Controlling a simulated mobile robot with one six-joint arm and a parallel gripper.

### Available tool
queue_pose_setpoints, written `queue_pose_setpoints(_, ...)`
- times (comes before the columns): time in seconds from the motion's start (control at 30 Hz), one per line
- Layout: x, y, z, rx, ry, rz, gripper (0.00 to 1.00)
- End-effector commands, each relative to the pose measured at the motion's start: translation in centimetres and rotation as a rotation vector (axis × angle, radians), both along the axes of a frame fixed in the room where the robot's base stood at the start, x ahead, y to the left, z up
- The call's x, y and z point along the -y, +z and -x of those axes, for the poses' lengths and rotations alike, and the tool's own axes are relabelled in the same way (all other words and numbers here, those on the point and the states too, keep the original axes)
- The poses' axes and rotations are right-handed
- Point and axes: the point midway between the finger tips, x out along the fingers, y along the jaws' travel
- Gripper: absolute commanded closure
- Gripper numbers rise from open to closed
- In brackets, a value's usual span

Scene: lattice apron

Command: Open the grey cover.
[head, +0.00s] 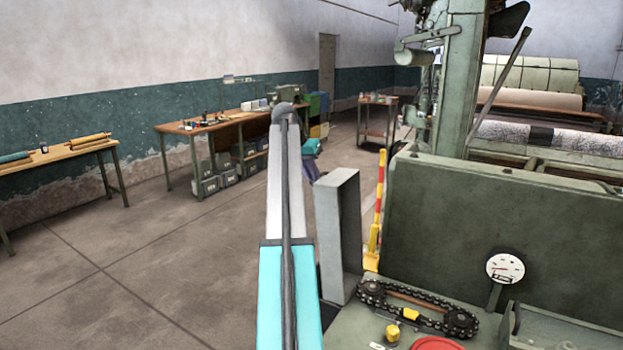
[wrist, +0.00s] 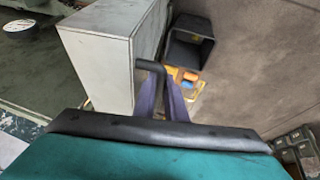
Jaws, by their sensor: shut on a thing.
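The grey cover (head: 338,240) is a box-shaped metal panel standing upright at the left end of the green machine, beside an exposed chain (head: 415,308). In the wrist view the cover (wrist: 100,60) fills the upper left, with a black bent handle (wrist: 150,66) at its right side. My gripper (wrist: 163,86) has purple fingers closed on this handle. In the head view my gripper (head: 311,168) is partly hidden behind the cover, and the handle is hidden there. How far the cover is swung cannot be told exactly.
A red and yellow post (head: 377,210) stands just behind the cover. A gauge (head: 505,267) and a yellow knob (head: 392,333) are on the machine to the right. A dark bin (wrist: 190,42) lies beyond the handle. The floor (head: 150,270) to the left is clear up to the workbenches.

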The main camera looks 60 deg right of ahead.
Motion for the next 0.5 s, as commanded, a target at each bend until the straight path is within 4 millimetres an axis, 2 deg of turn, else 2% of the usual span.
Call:
queue_pose_setpoints(0.03,-0.10,-0.88,0.24,-0.005,-0.001,-0.015,1.00)
queue_pose_setpoints(0.33,-0.12,-0.87,0.13,-0.004,0.000,-0.015,1.00)
queue_pose_setpoints(0.37,-0.12,-0.87,0.12,-0.004,0.000,-0.015,0.86)
queue_pose_setpoints(0.4,-0.13,-0.82,0.11,-0.004,0.000,-0.014,0.79)
queue_pose_setpoints(0.47,-0.11,-0.70,0.07,-0.004,0.001,-0.012,0.71)
queue_pose_setpoints(0.5,-0.11,-0.63,0.04,-0.003,0.001,-0.011,0.71)
